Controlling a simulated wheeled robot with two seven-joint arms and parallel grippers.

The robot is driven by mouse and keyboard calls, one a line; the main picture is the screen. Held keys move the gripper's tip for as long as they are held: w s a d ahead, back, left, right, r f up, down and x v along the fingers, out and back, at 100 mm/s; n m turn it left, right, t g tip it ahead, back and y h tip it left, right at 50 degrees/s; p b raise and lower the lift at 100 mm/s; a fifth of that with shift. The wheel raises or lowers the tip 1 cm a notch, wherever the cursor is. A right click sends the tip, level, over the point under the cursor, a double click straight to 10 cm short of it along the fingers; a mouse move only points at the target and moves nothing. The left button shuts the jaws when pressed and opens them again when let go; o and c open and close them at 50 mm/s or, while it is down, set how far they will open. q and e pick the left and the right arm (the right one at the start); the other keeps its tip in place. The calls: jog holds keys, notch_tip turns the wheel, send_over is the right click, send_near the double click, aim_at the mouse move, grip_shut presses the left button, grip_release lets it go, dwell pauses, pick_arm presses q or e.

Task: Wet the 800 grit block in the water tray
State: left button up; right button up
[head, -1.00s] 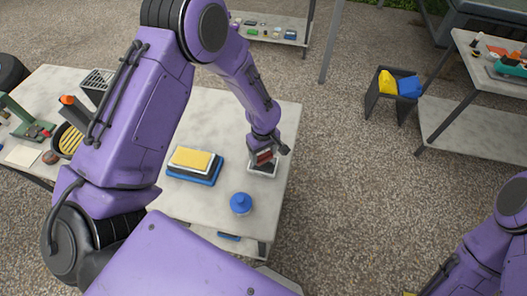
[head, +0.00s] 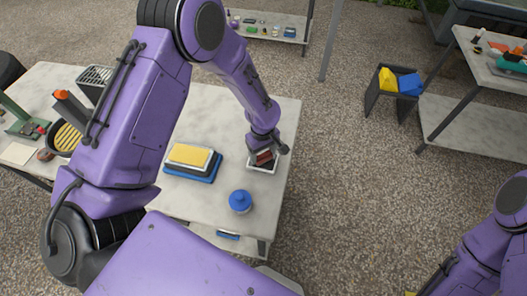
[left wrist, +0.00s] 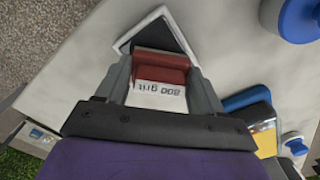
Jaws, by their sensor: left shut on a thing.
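The 800 grit block (left wrist: 160,72) is dark red with a white label reading "800 grit", upside down in the left wrist view. My left gripper (head: 265,152) is shut on it, with one finger on each side. The water tray (left wrist: 183,36) has a white rim and a dark inside. It also shows in the head view (head: 261,171), near the right edge of the table. The block is down at the tray, its far end within the rim outline; the gripper hides part of the tray. I cannot tell whether the block touches the water. My right gripper is out of view.
A blue-lidded jar (head: 240,201) stands near the tray, toward the table's near edge. A stack with a yellow top (head: 190,154) lies left of the tray on the pale table (head: 203,108). A bin with yellow and blue cloths (head: 386,92) stands on the gravel at right.

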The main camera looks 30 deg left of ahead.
aim_at(263, 152)
pick_arm(q)
jog(key=shift+f, duration=0.45)
dwell(0.3)
jog(key=shift+s, duration=0.1)
dwell(1.2)
notch_tip(263, 152, up, 7)
jog(key=p, duration=0.7)
dwell(0.7)
